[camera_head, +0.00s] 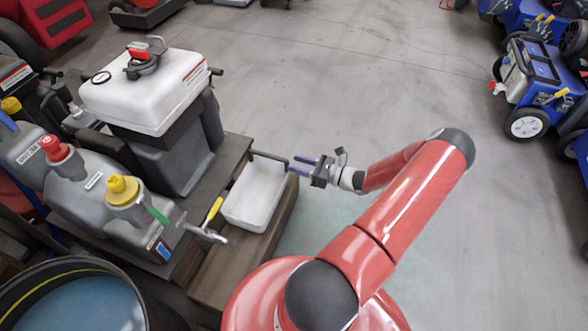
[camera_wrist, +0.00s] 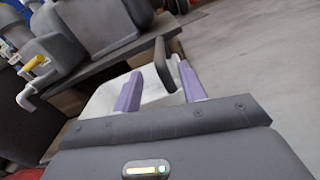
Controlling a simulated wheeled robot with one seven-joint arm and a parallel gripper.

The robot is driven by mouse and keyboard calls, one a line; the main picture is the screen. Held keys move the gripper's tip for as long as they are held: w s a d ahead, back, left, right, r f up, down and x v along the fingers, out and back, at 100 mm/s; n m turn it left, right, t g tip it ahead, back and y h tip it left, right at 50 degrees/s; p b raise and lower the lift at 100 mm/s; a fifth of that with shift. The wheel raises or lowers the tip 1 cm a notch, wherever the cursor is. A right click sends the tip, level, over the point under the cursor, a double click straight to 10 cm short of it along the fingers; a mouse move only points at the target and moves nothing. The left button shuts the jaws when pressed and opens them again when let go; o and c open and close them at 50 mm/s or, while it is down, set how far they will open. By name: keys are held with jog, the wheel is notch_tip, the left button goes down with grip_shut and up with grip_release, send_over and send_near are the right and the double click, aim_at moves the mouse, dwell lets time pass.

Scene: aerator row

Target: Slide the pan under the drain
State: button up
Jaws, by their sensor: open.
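The pan (camera_head: 256,193) is a white shallow tray on a brown wooden step. Its dark bar handle (camera_head: 268,156) is at the far end. The drain (camera_head: 207,234) is a grey spout with a yellow lever, low on the grey tank, near the pan's near left corner; it also shows in the wrist view (camera_wrist: 30,97). My gripper (camera_head: 301,166), with purple fingers, is open just right of the handle. In the wrist view, the dark handle (camera_wrist: 163,65) appears between the open fingers, with the pan (camera_wrist: 101,101) behind. Contact with the handle cannot be told.
A white-topped machine (camera_head: 148,90) stands behind the pan to the left. A grey tank with a yellow cap (camera_head: 122,190) and a dark round bin (camera_head: 75,300) are at the left. Blue wheeled machines (camera_head: 535,90) stand at the far right. The grey floor between is clear.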

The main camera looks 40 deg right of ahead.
aim_at(284, 160)
jog(key=shift+w, duration=0.1)
jog(key=shift+b+x, duration=0.3)
jog(key=shift+x, duration=3.55)
grip_shut()
